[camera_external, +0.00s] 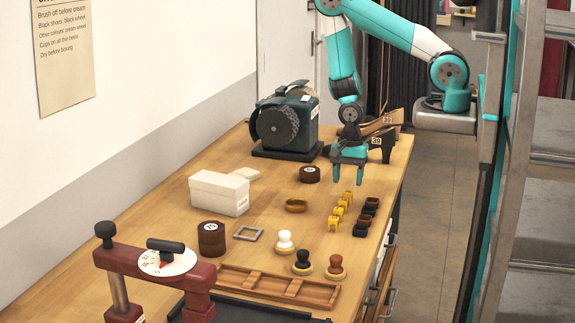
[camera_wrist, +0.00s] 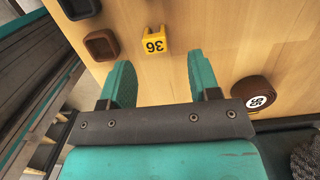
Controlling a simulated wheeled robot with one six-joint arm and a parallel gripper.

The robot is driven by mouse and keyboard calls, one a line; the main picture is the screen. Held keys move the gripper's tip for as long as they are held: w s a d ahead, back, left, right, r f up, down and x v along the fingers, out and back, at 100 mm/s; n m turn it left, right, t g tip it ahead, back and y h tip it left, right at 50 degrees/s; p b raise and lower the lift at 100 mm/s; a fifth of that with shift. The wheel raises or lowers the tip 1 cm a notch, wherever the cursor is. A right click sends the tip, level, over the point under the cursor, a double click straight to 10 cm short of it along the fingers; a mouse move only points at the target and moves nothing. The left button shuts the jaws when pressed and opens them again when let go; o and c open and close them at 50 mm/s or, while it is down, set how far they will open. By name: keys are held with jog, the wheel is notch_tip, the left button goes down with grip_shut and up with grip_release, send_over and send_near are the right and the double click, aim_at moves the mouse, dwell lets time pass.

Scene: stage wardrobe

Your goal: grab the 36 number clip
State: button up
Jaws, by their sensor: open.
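The yellow clip (camera_wrist: 154,40) marked 36 sits on the wooden table in the wrist view, its number upside down. It lies ahead of my gripper (camera_wrist: 160,72), roughly centred between the two teal fingers and apart from them. My gripper is open and empty. In the external view my gripper (camera_external: 349,182) points down above the table, just behind a row of several yellow clips. The clip at the far end of that row (camera_external: 348,196) is closest to it; the numbers there are too small to read.
Brown and dark cups (camera_external: 371,203) stand right of the clips; one brown cup (camera_wrist: 102,45) shows in the wrist view. A dark brown roll (camera_wrist: 254,92) lies on the other side. A wheel machine (camera_external: 287,122) stands behind left. The table's right edge is close.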

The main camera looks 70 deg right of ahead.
aim_at(349, 192)
jog(key=shift+s+a+f+p, duration=0.1)
jog(key=shift+a+f+p, duration=0.2)
jog(key=shift+f, duration=0.55)
jog(key=shift+s+a+f+p, duration=0.1)
jog(key=shift+f+p, duration=0.25)
jog(key=shift+f, duration=0.45)
jog(key=shift+a+f+p, duration=0.2)
jog(key=shift+f+p, duration=0.15)
jog(key=shift+f, duration=0.5)
jog(key=c, duration=1)
